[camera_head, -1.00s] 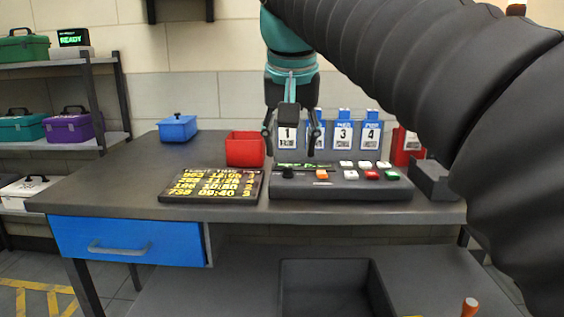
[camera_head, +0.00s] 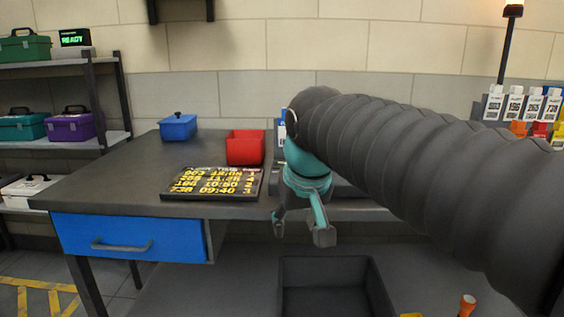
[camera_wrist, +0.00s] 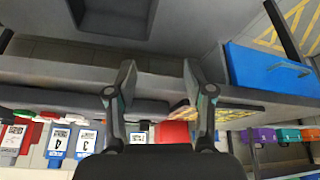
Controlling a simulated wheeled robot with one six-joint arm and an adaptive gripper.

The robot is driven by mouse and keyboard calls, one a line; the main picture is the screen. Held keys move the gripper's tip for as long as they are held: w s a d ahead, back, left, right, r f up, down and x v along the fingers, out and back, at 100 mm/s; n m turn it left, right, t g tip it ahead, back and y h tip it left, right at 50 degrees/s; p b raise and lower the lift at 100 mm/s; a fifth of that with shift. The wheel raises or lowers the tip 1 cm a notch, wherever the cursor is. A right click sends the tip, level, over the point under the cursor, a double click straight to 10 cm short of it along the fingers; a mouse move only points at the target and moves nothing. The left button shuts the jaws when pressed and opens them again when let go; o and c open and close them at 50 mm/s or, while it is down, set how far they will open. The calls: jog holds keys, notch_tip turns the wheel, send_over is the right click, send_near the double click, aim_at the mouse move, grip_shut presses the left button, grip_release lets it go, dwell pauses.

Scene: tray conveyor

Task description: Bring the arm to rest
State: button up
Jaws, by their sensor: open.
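My gripper (camera_head: 300,232) is open and empty in the head view, in front of the near edge of the dark table (camera_head: 110,178). Its fingers spread apart and touch nothing that I can see. In the wrist view my gripper (camera_wrist: 157,82) shows two separated fingers with the table edge between and beyond them. My dark ribbed arm crosses the right half of the head view. It hides most of the button panel and the numbered cards behind it.
A schedule board (camera_head: 213,184), a red bin (camera_head: 245,148) and a blue lidded box (camera_head: 178,127) sit on the table. A blue drawer (camera_head: 130,238) is at its front left. A black bin (camera_head: 330,287) stands below. Cards (camera_head: 515,103) stand at far right.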

jog(key=s+d+f+m+h, duration=0.1)
jog(key=s+d+f+m, duration=0.2)
jog(key=s+d+f, duration=1)
notch_tip(320, 180, down, 2)
jog(key=shift+s+f+t, duration=0.1)
jog(key=shift+s+t, duration=0.2)
jog(key=shift+s, duration=0.95)
jog(key=shift+d, duration=0.1)
